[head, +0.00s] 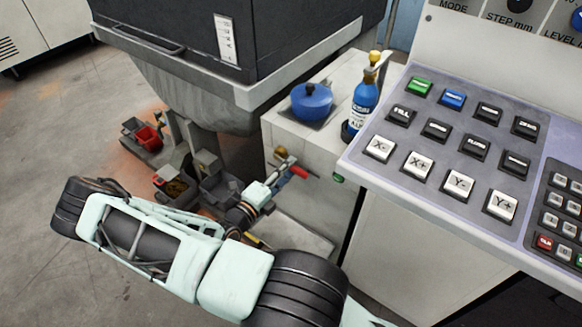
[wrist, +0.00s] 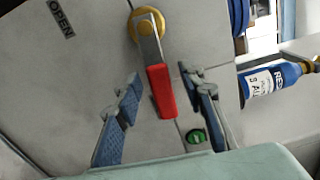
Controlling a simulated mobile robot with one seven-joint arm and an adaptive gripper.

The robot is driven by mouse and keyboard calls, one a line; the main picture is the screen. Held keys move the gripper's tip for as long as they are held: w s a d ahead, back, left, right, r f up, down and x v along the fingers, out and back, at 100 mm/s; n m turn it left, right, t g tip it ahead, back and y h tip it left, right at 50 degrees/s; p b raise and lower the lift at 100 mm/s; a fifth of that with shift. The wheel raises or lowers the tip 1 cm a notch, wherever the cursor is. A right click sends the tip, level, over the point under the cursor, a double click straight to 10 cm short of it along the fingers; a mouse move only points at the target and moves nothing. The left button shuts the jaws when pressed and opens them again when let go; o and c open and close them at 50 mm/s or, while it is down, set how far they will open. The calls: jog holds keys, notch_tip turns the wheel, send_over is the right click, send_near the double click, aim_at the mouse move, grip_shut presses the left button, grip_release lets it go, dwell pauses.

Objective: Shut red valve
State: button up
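The red valve handle (wrist: 161,92) is a red-sleeved metal lever on a round brass fitting (wrist: 148,24), mounted on a pale cabinet face. In the wrist view the lever hangs from the fitting, tilted slightly, and lies between the fingers of my gripper (wrist: 160,76). The fingers are spread, with a visible gap on each side of the red sleeve. In the head view the red handle (head: 299,172) shows beside my gripper (head: 281,176), below the brass fitting (head: 281,153). I cannot tell the exact depth between fingers and handle.
An "OPEN" label (wrist: 61,18) is on the cabinet face, and a green round knob (wrist: 196,137) sits near the right finger. A blue pot (head: 311,101) and blue bottle (head: 364,104) stand on the cabinet top. A control panel (head: 455,150) is at right; bins (head: 222,187) stand below.

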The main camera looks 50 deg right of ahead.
jog(key=a, duration=1)
jog(key=shift+s+a, duration=0.2)
jog(key=shift+s, duration=0.25)
jog(key=shift+w, duration=0.1)
